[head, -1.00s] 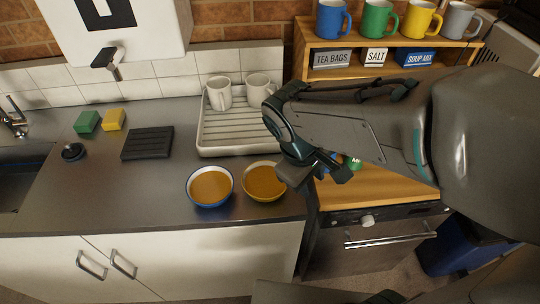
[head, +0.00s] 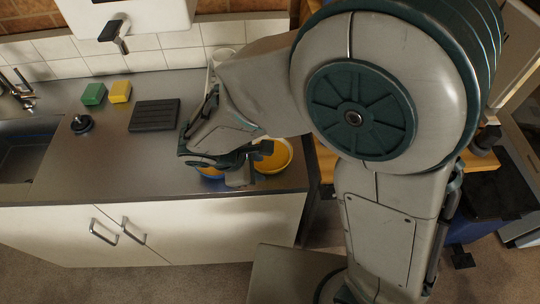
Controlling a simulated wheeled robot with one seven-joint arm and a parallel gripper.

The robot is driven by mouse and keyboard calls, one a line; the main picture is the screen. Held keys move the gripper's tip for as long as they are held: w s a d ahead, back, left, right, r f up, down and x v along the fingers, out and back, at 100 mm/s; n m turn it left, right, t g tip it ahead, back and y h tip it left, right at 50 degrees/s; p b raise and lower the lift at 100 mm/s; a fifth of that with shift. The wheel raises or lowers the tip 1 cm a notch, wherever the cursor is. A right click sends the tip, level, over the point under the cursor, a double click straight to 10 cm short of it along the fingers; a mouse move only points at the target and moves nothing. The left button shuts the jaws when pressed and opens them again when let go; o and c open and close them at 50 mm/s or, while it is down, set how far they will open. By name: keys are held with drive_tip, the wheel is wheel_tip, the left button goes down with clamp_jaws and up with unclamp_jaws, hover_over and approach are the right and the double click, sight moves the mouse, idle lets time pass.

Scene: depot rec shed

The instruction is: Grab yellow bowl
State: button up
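The yellow bowl (head: 285,160) stands near the front edge of the grey counter, with orange-brown contents. Its left part is hidden behind my gripper (head: 240,172). The blue bowl (head: 210,173) is just to its left and mostly covered by my gripper and wrist. My gripper is over the two bowls, its tip by the left side of the yellow bowl. I cannot tell whether it touches either bowl, or how far its fingers are apart.
A green sponge (head: 93,94), a yellow sponge (head: 120,91), a black ribbed pad (head: 154,115) and a dark round plug (head: 81,123) lie on the counter (head: 110,165). The sink (head: 20,155) is at the left. My arm hides most of the drying rack and wooden shelf.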

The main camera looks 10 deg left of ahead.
sight(269, 171)
drive_tip(key=x, duration=0.6)
drive_tip(key=shift+w+d+f+p, duration=0.1)
drive_tip(key=shift+w+d+p, duration=0.1)
drive_tip(key=shift+p, duration=0.2)
clamp_jaws()
